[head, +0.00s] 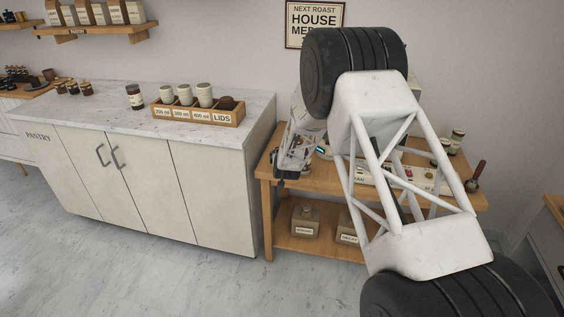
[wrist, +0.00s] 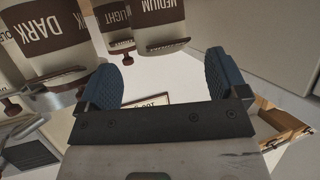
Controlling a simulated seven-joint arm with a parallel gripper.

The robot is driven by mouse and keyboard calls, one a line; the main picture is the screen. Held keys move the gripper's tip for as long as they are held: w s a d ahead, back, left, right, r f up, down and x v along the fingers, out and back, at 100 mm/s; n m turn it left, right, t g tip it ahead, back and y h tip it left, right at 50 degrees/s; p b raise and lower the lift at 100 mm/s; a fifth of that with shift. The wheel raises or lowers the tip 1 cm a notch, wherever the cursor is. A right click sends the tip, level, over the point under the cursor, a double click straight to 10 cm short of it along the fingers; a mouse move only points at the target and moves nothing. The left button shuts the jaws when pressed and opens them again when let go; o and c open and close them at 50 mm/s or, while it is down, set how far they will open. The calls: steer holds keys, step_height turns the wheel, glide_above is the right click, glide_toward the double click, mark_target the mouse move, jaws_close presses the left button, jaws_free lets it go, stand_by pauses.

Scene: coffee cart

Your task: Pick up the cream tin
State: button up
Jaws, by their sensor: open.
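I cannot single out the cream tin with certainty in either view. In the head view, small jars (head: 457,136) with pale and dark parts stand at the right back of the wooden table, partly behind my arm. My gripper (wrist: 162,82) is open in the wrist view, its two blue-padded fingers apart with nothing gripped between them.
The marble counter (head: 85,105) holds a wooden cup box (head: 197,116) and a jar (head: 134,96). The wooden table (head: 300,194) has canisters (head: 305,221) below. The counter's front is clear.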

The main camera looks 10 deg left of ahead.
stand_by(0.3)
steer(key=shift+x, duration=2.6)
steer(key=c, duration=1.2)
steer(key=shift+o, duration=0.2)
steer(key=shift+r, duration=0.15)
steer(key=d+f+v, duration=0.1)
steer(key=v, duration=1.5)
steer(key=shift+s+d+f, duration=0.25)
steer(key=shift+s+d, duration=0.1)
